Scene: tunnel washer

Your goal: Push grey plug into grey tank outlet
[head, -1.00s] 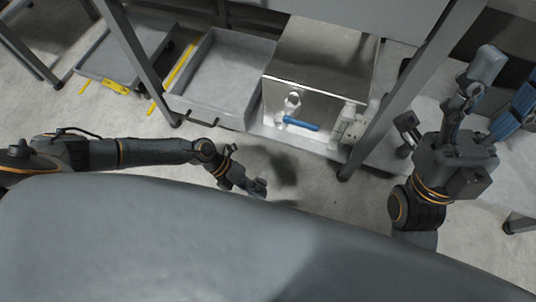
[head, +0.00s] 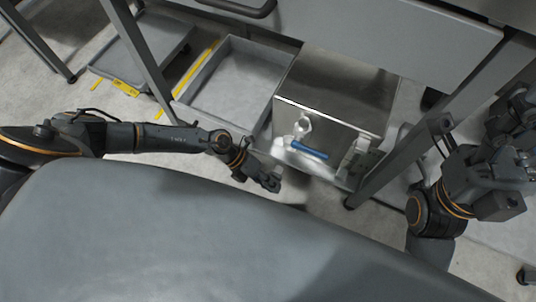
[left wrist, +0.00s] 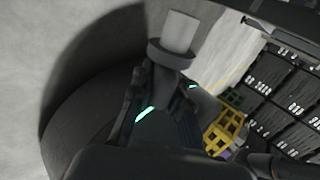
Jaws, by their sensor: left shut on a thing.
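The grey plug (left wrist: 178,38) is a pale cylinder with a wider dark grey collar, seen in the left wrist view. My left gripper (left wrist: 165,105) is shut on it below the collar; it also shows in the head view (head: 270,183), low and left of the tank front. The tank (head: 340,90) is a shiny metal box under the bench. Its front has a pale grey fitting (head: 303,124), which looks like the outlet, above a blue handle (head: 309,149). The plug and fitting are apart. My right gripper (head: 515,112) is at the right edge, its jaws unclear.
A grey open tray (head: 185,115) stands left of the tank. Bench legs rise left (head: 140,60) and right (head: 400,165) of the tank. Floor is free before the tray.

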